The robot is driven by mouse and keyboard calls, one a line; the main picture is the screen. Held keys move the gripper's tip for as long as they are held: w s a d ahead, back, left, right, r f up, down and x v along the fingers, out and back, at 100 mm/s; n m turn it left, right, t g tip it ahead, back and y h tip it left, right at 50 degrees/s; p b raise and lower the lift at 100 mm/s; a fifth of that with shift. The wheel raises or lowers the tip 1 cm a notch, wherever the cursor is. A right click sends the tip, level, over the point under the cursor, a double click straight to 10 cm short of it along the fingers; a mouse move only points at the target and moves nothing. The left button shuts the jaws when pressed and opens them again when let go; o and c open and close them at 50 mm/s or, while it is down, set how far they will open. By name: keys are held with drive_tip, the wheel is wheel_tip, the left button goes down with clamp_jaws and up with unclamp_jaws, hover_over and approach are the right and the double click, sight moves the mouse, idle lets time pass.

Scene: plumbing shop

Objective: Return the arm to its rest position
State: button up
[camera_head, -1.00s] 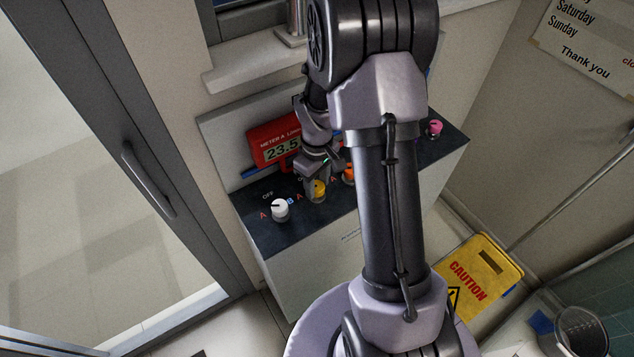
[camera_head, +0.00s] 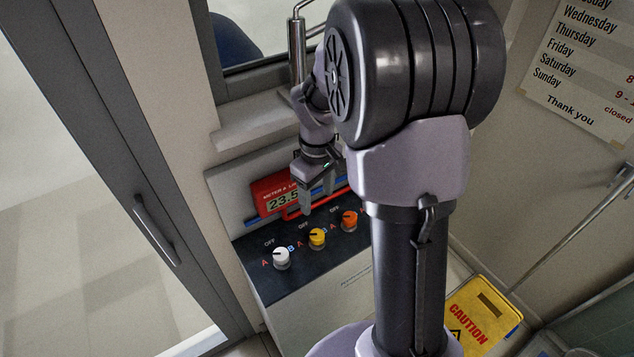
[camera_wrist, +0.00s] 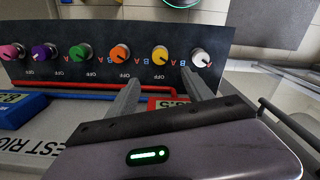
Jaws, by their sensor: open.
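My arm rises in front of the control panel (camera_head: 290,262) in the head view. My gripper (camera_head: 318,208) points down above the panel, near the red meter (camera_head: 272,192), with its fingers apart and nothing between them. In the wrist view my gripper (camera_wrist: 160,90) shows two separated fingers reaching toward the row of knobs, clear of them as far as I can tell. The white knob (camera_head: 281,257), yellow knob (camera_head: 317,237) and orange knob (camera_head: 349,218) stand on the panel. My arm hides the panel's right part.
The wrist view also shows a green knob (camera_wrist: 80,52), a purple knob (camera_wrist: 45,52) and a pink knob (camera_wrist: 11,52). A glass door with a handle (camera_head: 155,230) stands left. A yellow caution sign (camera_head: 478,318) is at lower right. A window sill (camera_head: 262,120) lies behind.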

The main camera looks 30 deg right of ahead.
wheel_tip(320, 180, up, 2)
idle(0.5)
drive_tip(key=s+a+r+m+t+y+b, duration=0.2)
drive_tip(key=s+a+m+t+b, duration=0.3)
drive_tip(key=s+a, duration=1.1)
drive_tip(key=s+m+b, duration=0.1)
drive_tip(key=m+b, duration=0.2)
drive_tip(key=b, duration=0.3)
drive_tip(key=shift+s+a+t+b, duration=0.15)
drive_tip(key=shift+a+t+b, duration=0.05)
drive_tip(key=shift+t+b, duration=0.2)
